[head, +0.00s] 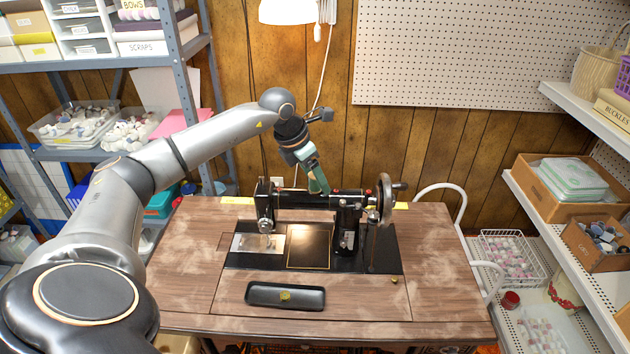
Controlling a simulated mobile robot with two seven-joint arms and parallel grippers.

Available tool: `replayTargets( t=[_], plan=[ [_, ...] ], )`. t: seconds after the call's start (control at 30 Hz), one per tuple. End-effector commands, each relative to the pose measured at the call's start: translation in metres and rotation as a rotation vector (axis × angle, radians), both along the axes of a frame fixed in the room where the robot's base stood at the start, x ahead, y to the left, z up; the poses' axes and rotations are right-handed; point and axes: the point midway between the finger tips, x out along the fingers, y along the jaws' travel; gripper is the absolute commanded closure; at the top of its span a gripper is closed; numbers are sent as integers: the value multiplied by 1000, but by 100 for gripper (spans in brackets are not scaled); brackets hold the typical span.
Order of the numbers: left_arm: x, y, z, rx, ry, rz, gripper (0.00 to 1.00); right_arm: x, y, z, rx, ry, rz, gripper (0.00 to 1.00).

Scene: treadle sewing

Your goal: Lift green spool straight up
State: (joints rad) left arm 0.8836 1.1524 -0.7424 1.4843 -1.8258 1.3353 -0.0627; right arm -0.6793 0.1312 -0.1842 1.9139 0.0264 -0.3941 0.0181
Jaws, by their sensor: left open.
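A black sewing machine (322,201) stands on the wooden table, with its handwheel (385,199) at the right. My left gripper (319,183) reaches in from the upper left and points down at the top of the machine's arm, near its middle. It is open. Green shows at its fingertips, but I cannot tell whether this is the green spool or part of the gripper. I cannot make out the spool clearly; the gripper may hide it. My right gripper is out of view.
A black lid or tray (285,296) lies on the front of the table (190,290). A hanging lamp (287,12) and its cord come down behind the machine. Shelves stand at both sides. The table's left part and front right are clear.

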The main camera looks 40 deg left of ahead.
Motion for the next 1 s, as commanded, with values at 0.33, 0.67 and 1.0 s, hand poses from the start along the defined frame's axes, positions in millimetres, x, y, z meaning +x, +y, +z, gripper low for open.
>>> replayTargets(
  t=[0.33, 0.67, 1.0],
  plan=[
    [0, 0, -1, 0, -1, 0, 40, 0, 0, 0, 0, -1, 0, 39],
    [0, 0, 0, 0, -1, 0, 77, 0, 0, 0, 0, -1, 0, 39],
    [0, 0, 0, 0, -1, 0, 100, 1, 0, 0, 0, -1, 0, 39]
  ],
)
